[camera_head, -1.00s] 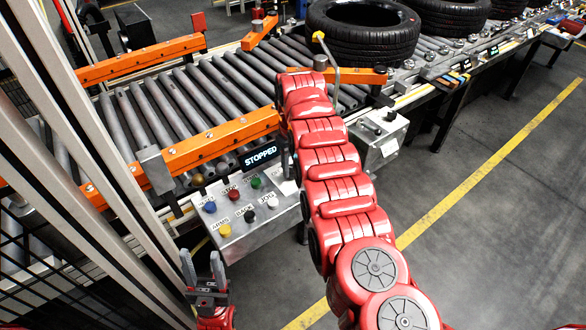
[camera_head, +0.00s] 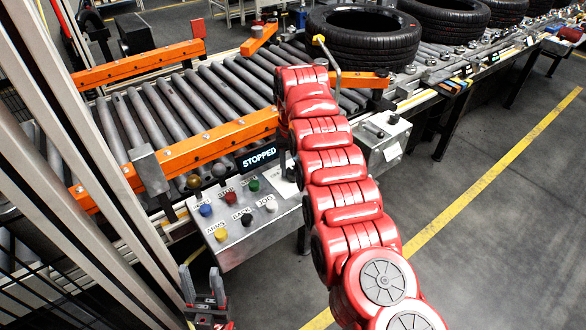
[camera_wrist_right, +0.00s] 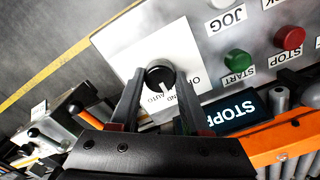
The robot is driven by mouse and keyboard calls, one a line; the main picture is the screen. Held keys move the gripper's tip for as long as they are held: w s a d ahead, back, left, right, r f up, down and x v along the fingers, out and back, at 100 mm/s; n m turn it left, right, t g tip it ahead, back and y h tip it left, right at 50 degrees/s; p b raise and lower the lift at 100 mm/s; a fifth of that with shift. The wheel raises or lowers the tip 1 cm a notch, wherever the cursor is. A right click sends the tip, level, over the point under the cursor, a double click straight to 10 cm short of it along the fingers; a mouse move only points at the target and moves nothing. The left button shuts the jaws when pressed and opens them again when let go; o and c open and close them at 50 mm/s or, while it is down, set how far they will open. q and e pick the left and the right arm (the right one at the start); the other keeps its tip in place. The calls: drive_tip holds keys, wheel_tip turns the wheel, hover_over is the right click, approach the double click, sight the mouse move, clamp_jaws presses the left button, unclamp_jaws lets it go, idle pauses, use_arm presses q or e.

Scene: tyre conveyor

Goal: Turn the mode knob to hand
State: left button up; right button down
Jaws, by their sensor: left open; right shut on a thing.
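The mode knob (camera_wrist_right: 160,77) is a round black knob with a white pointer line, on a pale label plate in the right wrist view. The plate's lettering is upside down or cut off; AUTO reads near the pointer, and other words are partly hidden by the fingers. My right gripper (camera_wrist_right: 158,84) is shut on the knob, one dark finger on either side. In the head view my red right arm hides the knob and most of that gripper. My left gripper (camera_head: 202,284) is open and empty, low at the left, apart from the control panel (camera_head: 252,238).
The panel carries several coloured buttons, including a green start button (camera_wrist_right: 237,63) and a red stop button (camera_wrist_right: 289,38). A display (camera_head: 258,156) reads STOPPED. Grey posts rise at the left.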

sight(294, 169)
idle(0.3)
drive_tip(key=shift+c, duration=1.8)
unclamp_jaws()
wheel_tip(294, 169, up, 5)
drive_tip(key=shift+d+f+p, duration=0.15)
drive_tip(key=shift+p, duration=0.5)
wheel_tip(294, 169, up, 13)
drive_tip(key=p, duration=1.2)
drive_tip(key=shift+f, duration=0.2)
